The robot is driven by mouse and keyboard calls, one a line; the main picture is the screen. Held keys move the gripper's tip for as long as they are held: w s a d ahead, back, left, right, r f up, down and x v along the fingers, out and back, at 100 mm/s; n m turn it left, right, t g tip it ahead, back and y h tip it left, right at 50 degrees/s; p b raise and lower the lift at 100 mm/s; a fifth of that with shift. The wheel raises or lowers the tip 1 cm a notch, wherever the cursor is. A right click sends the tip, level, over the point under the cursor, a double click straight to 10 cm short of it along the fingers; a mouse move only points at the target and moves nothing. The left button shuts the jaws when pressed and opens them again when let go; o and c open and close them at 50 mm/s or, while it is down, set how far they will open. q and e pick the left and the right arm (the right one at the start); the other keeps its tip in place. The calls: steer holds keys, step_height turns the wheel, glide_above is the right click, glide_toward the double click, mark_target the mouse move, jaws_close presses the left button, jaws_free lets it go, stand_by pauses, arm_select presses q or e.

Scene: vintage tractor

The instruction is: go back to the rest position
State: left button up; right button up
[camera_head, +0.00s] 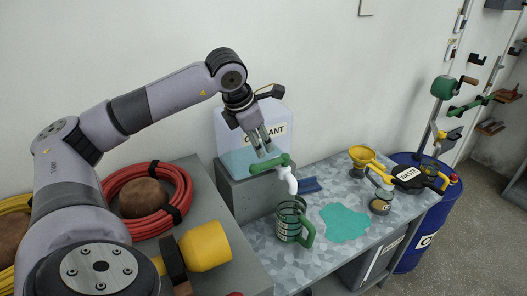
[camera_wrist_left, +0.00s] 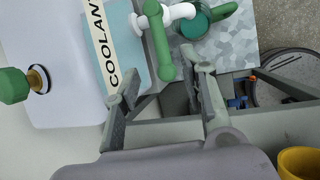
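My left arm comes in from the left in the head view. My left gripper (camera_head: 264,148) is above the green tap handle (camera_head: 270,164), in front of the coolant tank (camera_head: 280,112). My right gripper is in neither view.
A green-handled jug (camera_head: 292,222) stands below the white spout (camera_head: 289,181). A teal puddle (camera_head: 345,222) lies beside it. A yellow funnel (camera_head: 362,157), a jar (camera_head: 381,202) and a blue waste drum (camera_head: 432,222) are to the right. A red hose coil (camera_head: 177,184) lies under my arm.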

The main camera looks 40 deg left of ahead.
arm_select(q)
steer(key=shift+v, duration=1.15)
